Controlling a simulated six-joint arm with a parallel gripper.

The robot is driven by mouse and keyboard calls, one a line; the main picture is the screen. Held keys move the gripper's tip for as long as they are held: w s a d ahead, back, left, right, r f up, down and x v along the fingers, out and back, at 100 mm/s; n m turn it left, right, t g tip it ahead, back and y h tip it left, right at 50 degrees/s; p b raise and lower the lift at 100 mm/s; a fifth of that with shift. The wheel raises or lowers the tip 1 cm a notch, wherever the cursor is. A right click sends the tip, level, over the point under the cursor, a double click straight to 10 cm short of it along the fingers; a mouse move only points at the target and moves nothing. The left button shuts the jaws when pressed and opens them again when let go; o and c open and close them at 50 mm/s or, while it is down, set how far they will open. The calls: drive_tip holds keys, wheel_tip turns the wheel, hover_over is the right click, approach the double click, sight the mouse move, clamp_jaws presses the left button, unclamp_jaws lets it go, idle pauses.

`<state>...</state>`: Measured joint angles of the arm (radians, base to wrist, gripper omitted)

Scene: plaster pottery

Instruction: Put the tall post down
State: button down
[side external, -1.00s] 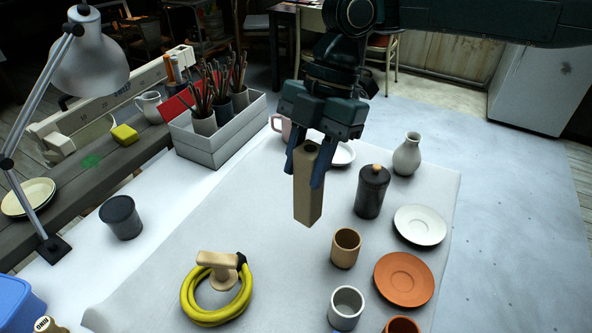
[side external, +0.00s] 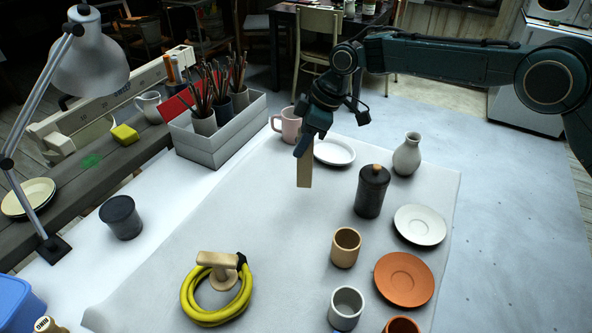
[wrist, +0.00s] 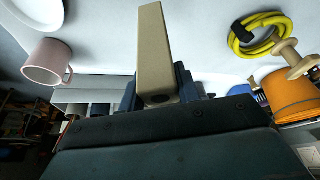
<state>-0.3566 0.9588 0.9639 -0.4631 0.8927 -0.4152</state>
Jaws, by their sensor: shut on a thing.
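The tall post (side external: 304,171) is a tan, square-sided bar. My gripper (side external: 302,148) is shut on its upper part and holds it nearly upright in the side view, over the grey mat (side external: 250,222). Whether its lower end touches the mat is hard to tell. In the wrist view the post (wrist: 153,50) stretches away from my gripper (wrist: 160,92), with a dark hole in its near end. The fingers partly cover the post's upper part.
A pink mug (side external: 289,125) and a white plate (side external: 335,152) are close behind. A dark lidded jar (side external: 371,192) and a tan cup (side external: 345,248) stand to the right. The mat's middle is clear.

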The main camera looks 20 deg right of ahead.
sight(302, 168)
drive_tip(key=shift+f, duration=4.15)
drive_tip(key=c, duration=1)
unclamp_jaws()
drive_tip(key=shift+v, duration=6.15)
drive_tip(key=shift+d, duration=0.1)
